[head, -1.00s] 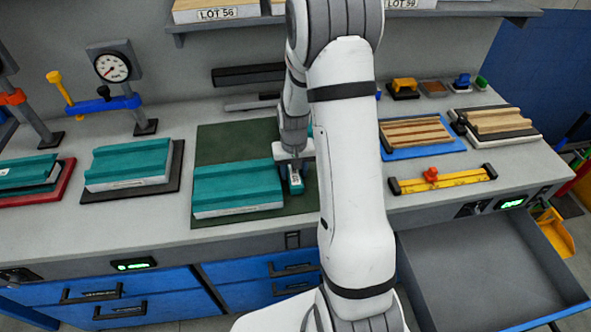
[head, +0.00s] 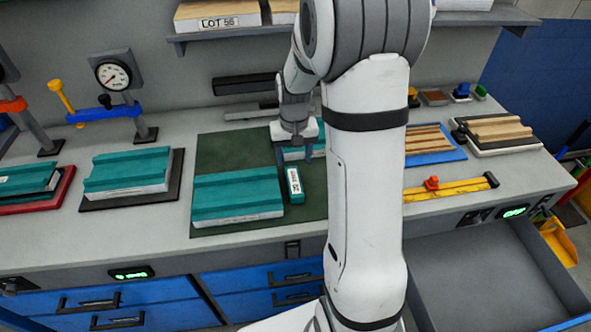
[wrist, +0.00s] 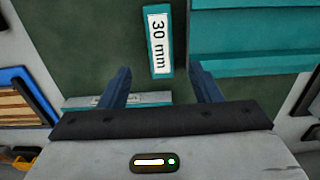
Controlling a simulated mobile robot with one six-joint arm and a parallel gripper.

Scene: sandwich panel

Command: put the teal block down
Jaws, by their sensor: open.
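The small teal block (head: 294,185) with a white label lies on the dark green mat (head: 232,150), just right of a large teal panel (head: 238,192). It also shows in the wrist view as the teal block (wrist: 151,12) marked "30 mm". My gripper (head: 294,156) is open and empty, behind the block in the head view. In the wrist view my gripper (wrist: 160,72) has its two fingers spread, with the block beyond the tips and between their lines, apart from both.
Another teal piece (head: 292,154) lies behind my gripper, partly hidden. A teal panel on a black mat (head: 178,180) is at left, with a gauge stand (head: 113,75) behind. A yellow bar (head: 450,190) lies at right, above an open drawer (head: 480,275).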

